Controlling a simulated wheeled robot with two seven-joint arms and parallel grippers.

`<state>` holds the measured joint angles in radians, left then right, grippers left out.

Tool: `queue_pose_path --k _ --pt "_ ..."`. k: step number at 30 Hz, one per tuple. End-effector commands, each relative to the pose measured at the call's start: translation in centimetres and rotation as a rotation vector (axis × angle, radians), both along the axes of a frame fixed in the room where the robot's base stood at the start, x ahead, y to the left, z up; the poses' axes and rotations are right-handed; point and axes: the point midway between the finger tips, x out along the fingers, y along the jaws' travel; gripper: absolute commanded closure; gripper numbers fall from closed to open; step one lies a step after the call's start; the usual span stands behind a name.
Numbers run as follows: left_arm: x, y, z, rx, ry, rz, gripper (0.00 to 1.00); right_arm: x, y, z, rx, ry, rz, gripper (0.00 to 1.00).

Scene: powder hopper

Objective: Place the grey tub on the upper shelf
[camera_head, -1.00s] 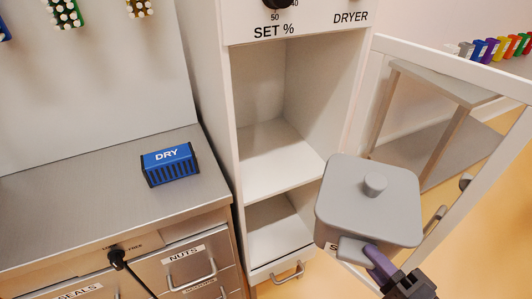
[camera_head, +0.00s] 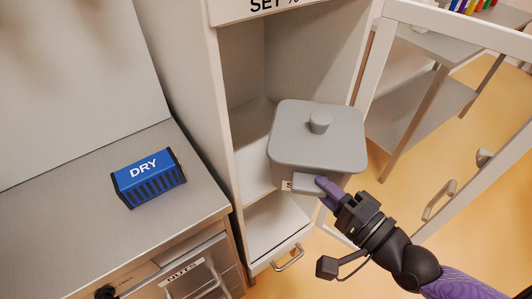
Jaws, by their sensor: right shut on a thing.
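The grey tub (camera_head: 316,140) has a lid with a round knob and a side handle toward me. My right gripper (camera_head: 328,190) is shut on that handle and holds the tub level in front of the open dryer cabinet. The upper shelf (camera_head: 250,160) is a pale board inside the cabinet, with nothing seen on it; the tub hides its right part. I cannot tell whether the tub is past the cabinet's front edge. My left gripper is not in view.
The cabinet door (camera_head: 455,40) stands open to the right, its glass frame beside the tub. The lower compartment (camera_head: 275,225) looks empty. A blue DRY box (camera_head: 149,177) sits on the steel counter (camera_head: 60,240) at left. A drawer handle (camera_head: 288,260) sticks out below.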

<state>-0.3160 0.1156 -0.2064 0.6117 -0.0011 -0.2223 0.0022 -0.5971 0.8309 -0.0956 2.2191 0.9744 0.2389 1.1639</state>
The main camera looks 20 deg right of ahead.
Motion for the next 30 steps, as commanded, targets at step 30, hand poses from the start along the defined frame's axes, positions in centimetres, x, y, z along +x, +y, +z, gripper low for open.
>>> queue_pose_path --k 30 --pt "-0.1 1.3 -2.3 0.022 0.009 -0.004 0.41 14.2 5.2 -1.2 0.000 0.000 0.002 1.00"
